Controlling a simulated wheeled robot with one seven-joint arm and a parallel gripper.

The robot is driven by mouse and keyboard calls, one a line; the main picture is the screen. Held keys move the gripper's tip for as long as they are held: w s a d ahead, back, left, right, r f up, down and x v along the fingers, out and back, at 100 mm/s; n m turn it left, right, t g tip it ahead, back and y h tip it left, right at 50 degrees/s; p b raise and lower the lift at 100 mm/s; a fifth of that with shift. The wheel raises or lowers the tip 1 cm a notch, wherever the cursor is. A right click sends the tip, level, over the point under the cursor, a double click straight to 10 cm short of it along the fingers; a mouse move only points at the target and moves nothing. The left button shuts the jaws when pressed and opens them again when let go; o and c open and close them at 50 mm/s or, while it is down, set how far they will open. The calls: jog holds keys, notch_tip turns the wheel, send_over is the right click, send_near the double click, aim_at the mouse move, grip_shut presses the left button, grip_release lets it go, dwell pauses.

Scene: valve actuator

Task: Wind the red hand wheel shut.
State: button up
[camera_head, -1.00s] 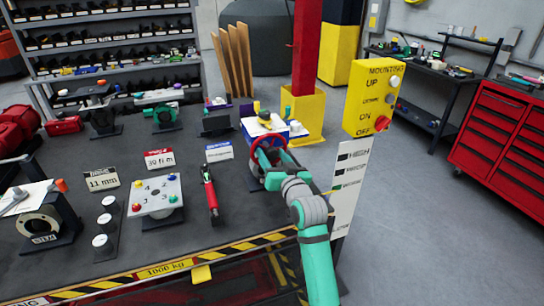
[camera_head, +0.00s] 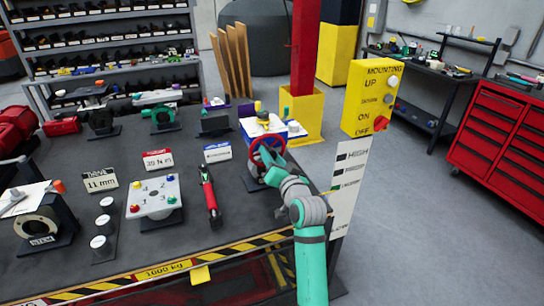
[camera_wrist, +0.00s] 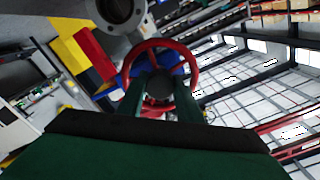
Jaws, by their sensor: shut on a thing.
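The red hand wheel (camera_head: 257,147) is on the blue and white valve actuator (camera_head: 258,128) at the right back part of the dark table. In the wrist view its red rim (camera_wrist: 192,67) rings the dark round hub (camera_wrist: 160,84). My gripper (camera_head: 268,165) is at the near side of the wheel. In the wrist view my green gripper (camera_wrist: 158,97) has one finger on each side of the hub and is shut on the wheel. The exact contact is hidden in the dark.
A yellow control box (camera_head: 373,97) stands right of the table, above a white level sign (camera_head: 349,185). Left of my arm are a red-handled tool (camera_head: 210,195) and a plate with coloured knobs (camera_head: 154,196). The floor (camera_head: 440,230) to the right is clear.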

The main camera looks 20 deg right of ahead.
jog(key=m, duration=0.5)
jog(key=shift+a+f, duration=0.1)
jog(key=shift+s+m, duration=0.1)
jog(key=shift+m, duration=0.2)
dwell(0.4)
jog(key=o, duration=1)
jog(key=shift+o, duration=0.2)
